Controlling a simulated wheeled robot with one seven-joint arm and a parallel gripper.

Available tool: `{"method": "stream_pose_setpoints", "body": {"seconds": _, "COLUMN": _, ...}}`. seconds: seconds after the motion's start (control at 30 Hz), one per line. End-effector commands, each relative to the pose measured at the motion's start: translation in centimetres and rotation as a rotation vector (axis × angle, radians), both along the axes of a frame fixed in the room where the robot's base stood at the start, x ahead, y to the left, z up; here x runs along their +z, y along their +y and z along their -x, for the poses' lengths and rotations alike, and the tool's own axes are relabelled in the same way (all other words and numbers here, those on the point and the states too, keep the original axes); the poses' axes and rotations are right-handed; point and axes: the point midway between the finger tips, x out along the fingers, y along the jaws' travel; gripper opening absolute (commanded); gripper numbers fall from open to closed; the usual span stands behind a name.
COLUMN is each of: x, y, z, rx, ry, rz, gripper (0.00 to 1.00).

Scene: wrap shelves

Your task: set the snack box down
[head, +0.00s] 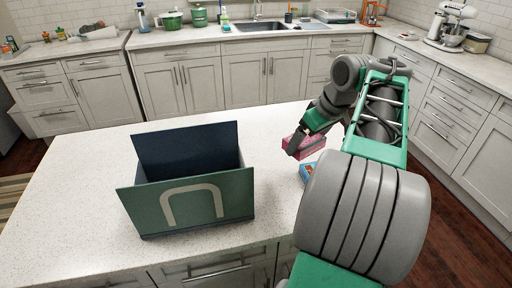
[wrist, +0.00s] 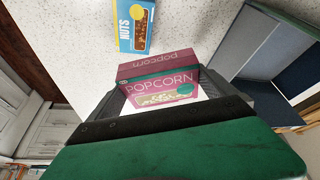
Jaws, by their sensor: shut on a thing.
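The snack box is a pink popcorn box (wrist: 162,88), with "POPCORN" printed on it, held between the fingers of my gripper (wrist: 160,112) in the wrist view. In the head view the same pink box (head: 311,146) shows at the fingertips of my gripper (head: 300,143), over the right part of the island counter (head: 85,190). My gripper is shut on it. My fingers hide part of the box, and I cannot tell whether its underside touches the counter.
A green and navy open bin (head: 190,208) stands on the counter to the left. A blue nuts box (wrist: 137,25) lies close to the popcorn box; it also shows partly behind my arm in the head view (head: 307,171). The counter between bin and gripper is clear.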

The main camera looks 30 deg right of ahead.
Motion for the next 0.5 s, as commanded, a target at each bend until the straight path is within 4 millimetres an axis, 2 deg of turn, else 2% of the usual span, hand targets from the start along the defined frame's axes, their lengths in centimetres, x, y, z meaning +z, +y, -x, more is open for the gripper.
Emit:
{"method": "stream_pose_setpoints", "body": {"seconds": 0.27, "x": -3.4, "y": -4.4, "z": -6.3, "rx": 0.005, "ry": 0.003, "rz": -0.005, "gripper": 0.51}}
{"method": "stream_pose_setpoints", "body": {"seconds": 0.3, "x": -4.3, "y": -5.0, "z": -7.0, "rx": 0.003, "ry": 0.003, "rz": -0.005, "gripper": 0.51}}
{"method": "stream_pose_setpoints", "body": {"seconds": 0.4, "x": -6.6, "y": -6.1, "z": -8.4, "rx": 0.001, "ry": 0.003, "rz": -0.006, "gripper": 0.51}}
{"method": "stream_pose_setpoints", "body": {"seconds": 0.5, "x": -8.0, "y": -6.9, "z": -9.3, "rx": 0.001, "ry": 0.001, "rz": -0.003, "gripper": 0.51}}
